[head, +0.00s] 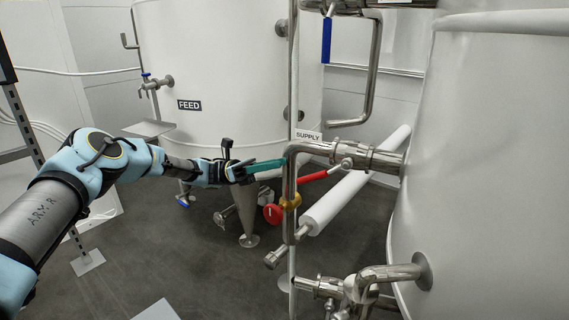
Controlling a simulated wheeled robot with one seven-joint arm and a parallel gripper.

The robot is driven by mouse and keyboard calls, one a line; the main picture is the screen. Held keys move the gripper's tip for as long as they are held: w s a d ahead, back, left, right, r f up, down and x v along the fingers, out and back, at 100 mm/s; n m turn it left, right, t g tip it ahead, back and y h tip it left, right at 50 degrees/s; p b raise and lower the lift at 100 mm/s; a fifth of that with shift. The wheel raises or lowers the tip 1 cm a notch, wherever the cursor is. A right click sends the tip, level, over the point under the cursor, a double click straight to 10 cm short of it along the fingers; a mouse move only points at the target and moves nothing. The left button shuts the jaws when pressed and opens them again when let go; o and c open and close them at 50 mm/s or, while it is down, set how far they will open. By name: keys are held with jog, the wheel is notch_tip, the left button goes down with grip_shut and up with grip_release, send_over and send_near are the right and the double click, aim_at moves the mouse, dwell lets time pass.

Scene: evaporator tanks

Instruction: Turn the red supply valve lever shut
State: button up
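The red supply valve lever (312,177) shows in the head view, just below the steel pipe marked by the SUPPLY label (308,135). Its metal shank rises right to the valve body (350,156) on the pipe. The red grip points left and slightly down, its left end close to the vertical pipe. My gripper (284,162) comes in from the left, its teal fingers level and pointing right. The fingertips appear just left of the vertical pipe, apart from the lever in the picture. The fingers overlap in this view, so their opening is unclear.
A red round handle (272,213) with a yellow part (291,201) sits low on the vertical pipe (291,222). The FEED tank (225,60) stands behind my arm and another tank (490,170) at the right. A white-wrapped pipe (350,195) slants behind the lever. Lower pipework (365,285) juts out.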

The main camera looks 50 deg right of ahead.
jog(key=s+r+n+t+p, duration=0.1)
jog(key=s, duration=0.1)
jog(key=s+d+r+n+t+p, duration=0.1)
jog(key=s+r+n+t, duration=0.1)
jog(key=s+r+n+t+p, duration=0.1)
jog(key=s+p, duration=0.1)
jog(key=shift+s+d+r+n+t, duration=0.2)
jog(key=shift+s+n+t, duration=0.1)
grip_shut()
jog(key=n+t+p, duration=0.1)
jog(key=s+r+n+t+p, duration=0.1)
jog(key=s+n+t+p, duration=0.1)
jog(key=shift+s+a+r+h+p, duration=0.15)
jog(key=shift+a+r+h+p, duration=0.1)
jog(key=shift+r+h+p, duration=0.15)
jog(key=w+a+r+n+t+p, duration=0.1)
jog(key=a+r+n+t+p, duration=0.3)
jog(key=n+t+p, duration=0.5)
jog(key=n+t, duration=0.1)
send_near(308, 176)
jog(key=shift+h, duration=0.3)
jog(key=p+x, duration=0.1)
jog(key=x, duration=0.6)
jog(key=shift+a+f, duration=0.1)
jog(key=shift+a, duration=0.15)
